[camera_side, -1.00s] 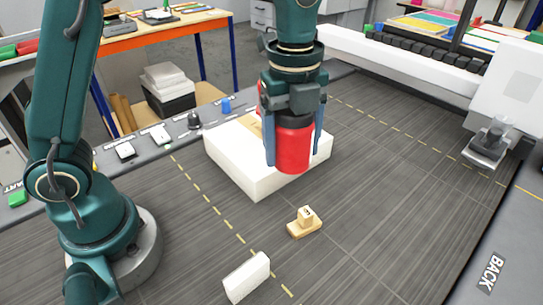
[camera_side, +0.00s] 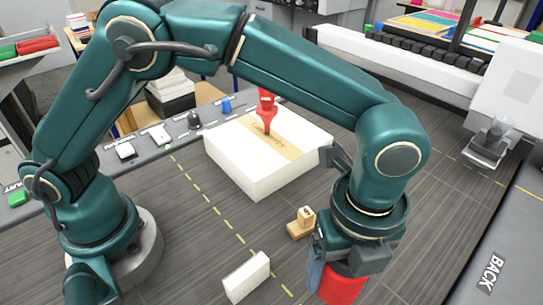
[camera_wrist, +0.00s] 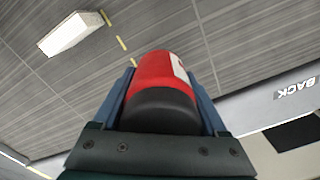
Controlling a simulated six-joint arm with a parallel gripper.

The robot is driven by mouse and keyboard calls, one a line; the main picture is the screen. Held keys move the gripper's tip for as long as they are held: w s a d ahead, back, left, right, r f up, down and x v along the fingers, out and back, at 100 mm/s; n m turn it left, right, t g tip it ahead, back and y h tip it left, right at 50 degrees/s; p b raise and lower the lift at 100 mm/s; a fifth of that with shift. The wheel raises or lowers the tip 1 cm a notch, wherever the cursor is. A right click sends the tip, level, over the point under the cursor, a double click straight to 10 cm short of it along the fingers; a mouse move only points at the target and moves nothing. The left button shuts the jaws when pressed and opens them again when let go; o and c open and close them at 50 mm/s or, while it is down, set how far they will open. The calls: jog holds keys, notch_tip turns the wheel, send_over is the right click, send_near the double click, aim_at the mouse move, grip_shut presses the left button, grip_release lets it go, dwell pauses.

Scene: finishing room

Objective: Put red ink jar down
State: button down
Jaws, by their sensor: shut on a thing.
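The red ink jar (camera_side: 341,288) is at the lower right of the side view, partly hidden by my gripper (camera_side: 338,272). In the wrist view the red jar (camera_wrist: 160,70) with its black cap lies between the two blue fingers of my gripper (camera_wrist: 163,90). The fingers are shut on it from both sides. I cannot tell whether the jar's bottom touches the grey surface (camera_side: 200,250), because the frame edge cuts it off.
A white block (camera_side: 246,277) lies left of the jar, also in the wrist view (camera_wrist: 70,33). A small wooden stamp (camera_side: 301,223) stands behind it. A large white box (camera_side: 255,180) bears a red tool (camera_side: 266,110). Grey floor between them is clear.

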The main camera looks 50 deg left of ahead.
aim_at(337, 291)
jog(key=shift+d+f, duration=0.2)
jog(key=shift+f, duration=1.95)
grip_release()
jog(key=shift+f, duration=0.15)
